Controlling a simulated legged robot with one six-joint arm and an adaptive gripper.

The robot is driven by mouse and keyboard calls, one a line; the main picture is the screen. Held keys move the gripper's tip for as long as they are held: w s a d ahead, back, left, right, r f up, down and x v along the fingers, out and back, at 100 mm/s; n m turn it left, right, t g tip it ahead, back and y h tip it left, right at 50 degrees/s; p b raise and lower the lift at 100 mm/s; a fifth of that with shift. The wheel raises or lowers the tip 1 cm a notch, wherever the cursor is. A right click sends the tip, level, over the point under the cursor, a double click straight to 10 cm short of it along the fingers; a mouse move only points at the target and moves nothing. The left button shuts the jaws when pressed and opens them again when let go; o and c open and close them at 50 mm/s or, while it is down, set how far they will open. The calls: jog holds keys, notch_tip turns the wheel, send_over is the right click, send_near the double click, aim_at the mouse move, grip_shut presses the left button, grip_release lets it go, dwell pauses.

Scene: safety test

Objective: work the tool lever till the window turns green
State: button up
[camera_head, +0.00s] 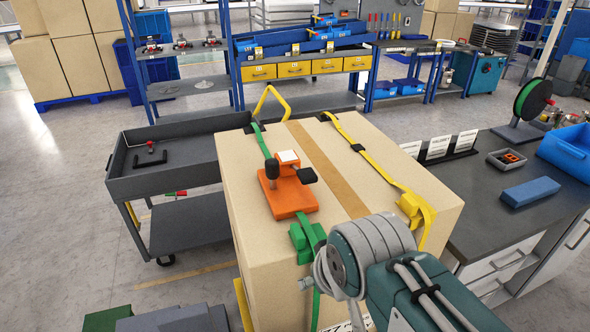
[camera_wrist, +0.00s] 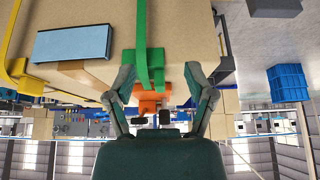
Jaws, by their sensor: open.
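The orange tool (camera_head: 291,196) sits on top of a large cardboard box (camera_head: 250,225), by the green strap (camera_head: 259,140). It has an upright black knob (camera_head: 271,170), a black-ended lever (camera_head: 306,175) and a small pale window (camera_head: 288,156) that looks white, not green. My gripper (camera_wrist: 156,78) is open and empty in the wrist view, which is upside down. Its fingers stand either side of the green strap's line, with the orange tool (camera_wrist: 149,103) showing beyond, between them. In the head view my arm covers the front right of the box and my fingers are hidden.
A yellow strap (camera_head: 370,157) with a yellow buckle (camera_head: 411,207) crosses the box's right side. A green buckle (camera_head: 303,240) is at the front edge. A grey cart (camera_head: 160,180) stands left, a dark workbench (camera_head: 470,205) right. Floor at far left is clear.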

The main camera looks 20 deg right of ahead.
jog(key=shift+w+d+r, duration=0.1)
jog(key=shift+w+r, duration=0.25)
jog(key=shift+r, duration=0.15)
grip_shut()
jog(key=w+d+r+g, duration=0.1)
jog(key=w+d+r, duration=0.2)
jog(key=w+r, duration=0.6)
jog(key=w+d+r+g, duration=0.1)
jog(key=w+d+r, duration=0.1)
jog(key=w+r, duration=0.6)
jog(key=shift+w+d+r, duration=0.35)
jog(key=shift+d+r, duration=0.05)
jog(key=shift+r, duration=0.4)
